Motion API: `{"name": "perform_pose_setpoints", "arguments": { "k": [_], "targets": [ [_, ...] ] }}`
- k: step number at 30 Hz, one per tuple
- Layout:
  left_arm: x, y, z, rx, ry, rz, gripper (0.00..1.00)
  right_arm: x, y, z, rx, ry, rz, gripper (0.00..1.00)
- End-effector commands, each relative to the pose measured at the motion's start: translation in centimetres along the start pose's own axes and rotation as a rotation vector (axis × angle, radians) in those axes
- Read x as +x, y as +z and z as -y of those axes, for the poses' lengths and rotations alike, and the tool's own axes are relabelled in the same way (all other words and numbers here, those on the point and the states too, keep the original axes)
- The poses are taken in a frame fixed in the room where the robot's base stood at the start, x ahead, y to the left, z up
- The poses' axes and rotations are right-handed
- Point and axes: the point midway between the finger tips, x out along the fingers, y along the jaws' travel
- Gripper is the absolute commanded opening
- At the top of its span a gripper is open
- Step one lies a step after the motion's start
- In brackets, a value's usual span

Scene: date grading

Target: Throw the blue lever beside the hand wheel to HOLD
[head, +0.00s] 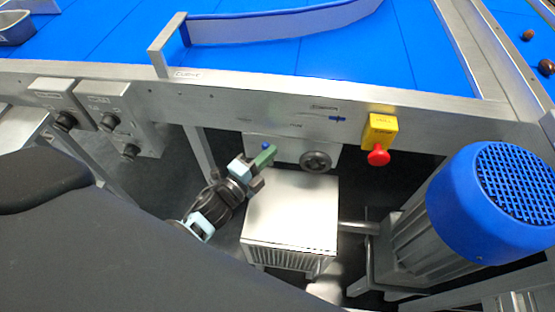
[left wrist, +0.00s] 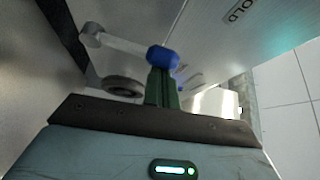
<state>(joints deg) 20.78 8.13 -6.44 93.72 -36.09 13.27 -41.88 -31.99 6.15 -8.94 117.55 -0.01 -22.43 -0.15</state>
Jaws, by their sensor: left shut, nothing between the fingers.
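The lever's blue knob (head: 266,146) shows just above my left fingertips, on the machine's front under the conveyor edge. In the left wrist view the blue knob (left wrist: 162,57) sits at the end of a pale lever arm (left wrist: 122,45), right at the tips of my green fingers. The black hand wheel (head: 315,161) is to the right of the lever; it also shows in the left wrist view (left wrist: 123,87). My left gripper (head: 264,157) is shut and empty, touching or very near the knob; I cannot tell which. A label ending in "OLD" (left wrist: 240,11) is partly cut off. My right gripper is out of view.
A yellow box with a red stop button (head: 378,157) is right of the wheel. A large blue-capped motor (head: 500,200) stands at the right. A metal cabinet (head: 292,215) is below the wheel. Black-knobbed control boxes (head: 110,121) are at the left.

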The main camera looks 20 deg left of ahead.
Motion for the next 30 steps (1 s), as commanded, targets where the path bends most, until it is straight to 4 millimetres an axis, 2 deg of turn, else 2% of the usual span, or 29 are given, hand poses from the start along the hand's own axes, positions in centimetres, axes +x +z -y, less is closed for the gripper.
{"name": "perform_pose_setpoints", "arguments": {
  "k": [1,13,19,30],
  "targets": [
    [-0.3,0.3,-0.6,-0.037,-0.018,0.002,0.0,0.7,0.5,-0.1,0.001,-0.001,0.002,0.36],
    [-1.4,2.1,-0.4,-0.27,-0.167,0.001,0.0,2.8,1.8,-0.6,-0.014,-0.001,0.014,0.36],
    [-1.6,2.5,-0.3,-0.327,-0.205,0.001,0.0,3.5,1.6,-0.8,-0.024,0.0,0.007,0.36],
    [-1.7,2.7,-0.2,-0.352,-0.221,0.0,0.0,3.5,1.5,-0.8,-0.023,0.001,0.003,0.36]
  ]
}}
